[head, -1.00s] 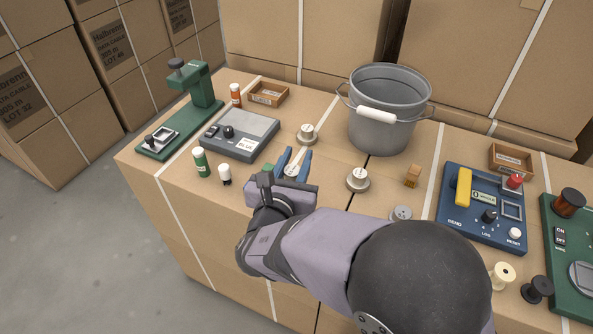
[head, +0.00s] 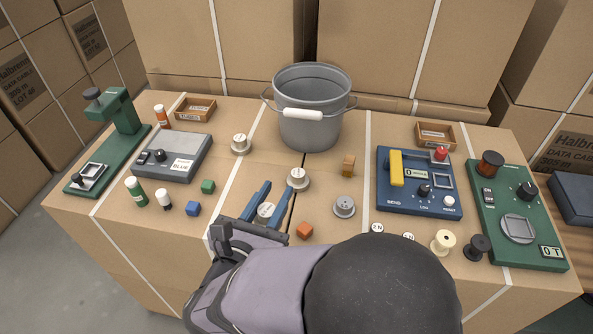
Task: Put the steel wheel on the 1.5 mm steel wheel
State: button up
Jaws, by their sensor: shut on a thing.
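My gripper (head: 276,197) is at the near middle of the table, its blue fingers on either side of a silver steel wheel (head: 265,211) with a pale labelled top. It is shut on this wheel; its height above the table is hard to tell. A similar wheel (head: 298,179) stands just beyond and right of the fingers. Another wheel (head: 240,143) stands farther back on the left. A flatter grey wheel (head: 344,207) lies to the right. The labels are too small to read, so I cannot tell which is the 1.5 mm one.
A grey bucket (head: 312,108) stands at the back. An orange cube (head: 304,230) is right of my gripper; blue (head: 193,209) and green (head: 208,187) cubes are left. A scale (head: 172,158) is on the left, a blue device (head: 418,180) on the right.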

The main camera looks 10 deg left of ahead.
jog(key=shift+s+d, duration=0.1)
jog(key=shift+d, duration=0.1)
jog(key=shift+w, duration=0.5)
jog(key=p, duration=0.1)
send_over(298, 178)
jog(key=a+r+x, duration=0.1)
jog(key=x, duration=0.5)
jog(key=shift+s+d+f, duration=0.1)
jog(key=shift+f, duration=0.8)
jog(key=shift+s+d+f, duration=0.1)
jog(key=shift+f, duration=0.75)
jog(key=shift+f, duration=0.1)
jog(key=shift+f, duration=0.15)
jog(key=o, duration=1.1)
jog(key=shift+o, duration=0.2)
